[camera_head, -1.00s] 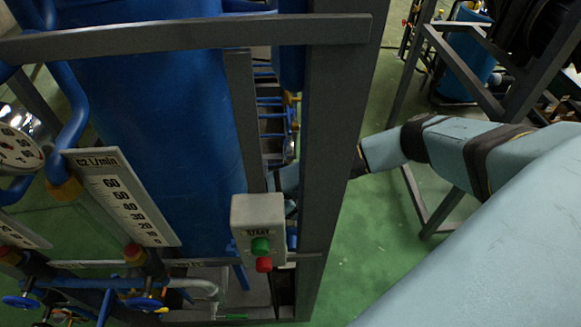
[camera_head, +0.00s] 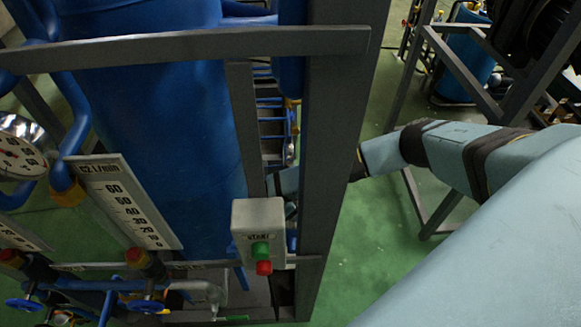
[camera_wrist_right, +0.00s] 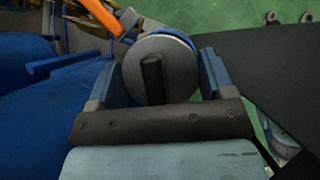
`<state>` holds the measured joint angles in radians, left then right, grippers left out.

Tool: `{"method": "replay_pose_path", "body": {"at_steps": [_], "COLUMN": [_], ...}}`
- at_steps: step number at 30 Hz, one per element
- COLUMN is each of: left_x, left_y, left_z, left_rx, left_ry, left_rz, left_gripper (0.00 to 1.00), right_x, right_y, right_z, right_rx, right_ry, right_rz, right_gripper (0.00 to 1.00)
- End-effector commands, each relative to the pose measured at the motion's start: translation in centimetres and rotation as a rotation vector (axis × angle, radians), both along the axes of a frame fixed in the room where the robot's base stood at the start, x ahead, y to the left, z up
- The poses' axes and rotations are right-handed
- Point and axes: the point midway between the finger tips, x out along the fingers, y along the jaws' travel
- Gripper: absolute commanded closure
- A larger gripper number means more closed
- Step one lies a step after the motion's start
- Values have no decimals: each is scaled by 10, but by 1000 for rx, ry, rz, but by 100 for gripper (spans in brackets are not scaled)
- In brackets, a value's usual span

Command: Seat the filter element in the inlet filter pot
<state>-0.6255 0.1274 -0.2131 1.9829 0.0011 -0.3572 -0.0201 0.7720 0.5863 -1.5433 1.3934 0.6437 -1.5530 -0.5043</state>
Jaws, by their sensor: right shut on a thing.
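In the right wrist view, a round grey disc with a dark upright grip, which looks like the filter element (camera_wrist_right: 180,72), sits between the two blue-grey fingers of my right gripper (camera_wrist_right: 160,75). The gripper is shut on it. I cannot tell whether the disc is inside or above anything. The inlet filter pot cannot be made out. In the head view my right arm reaches in from the right behind the grey frame post, which hides its gripper. My left gripper is not in view.
A grey frame post (camera_head: 334,150) and crossbar (camera_head: 190,46) stand before a large blue tank (camera_head: 160,120). A start button box (camera_head: 258,232) is fixed on the frame. A flow scale (camera_head: 122,200) is at left. An orange bar (camera_wrist_right: 103,14) lies close beyond the disc.

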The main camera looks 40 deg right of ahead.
Motion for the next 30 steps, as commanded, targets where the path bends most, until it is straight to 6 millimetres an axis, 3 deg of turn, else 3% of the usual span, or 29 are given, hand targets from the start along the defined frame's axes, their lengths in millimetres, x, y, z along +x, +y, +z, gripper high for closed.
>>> {"method": "replay_pose_path", "body": {"at_steps": [14, 30], "left_x": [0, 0], "left_y": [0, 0], "left_z": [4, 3], "left_rx": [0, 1], "left_ry": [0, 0], "left_rz": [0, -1], "left_gripper": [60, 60], "right_x": [0, -1], "right_y": [1, 2], "right_z": [19, 19], "right_rx": [3, 2], "right_ry": [-1, 0], "right_rz": [3, 2], "right_gripper": [60, 60]}}
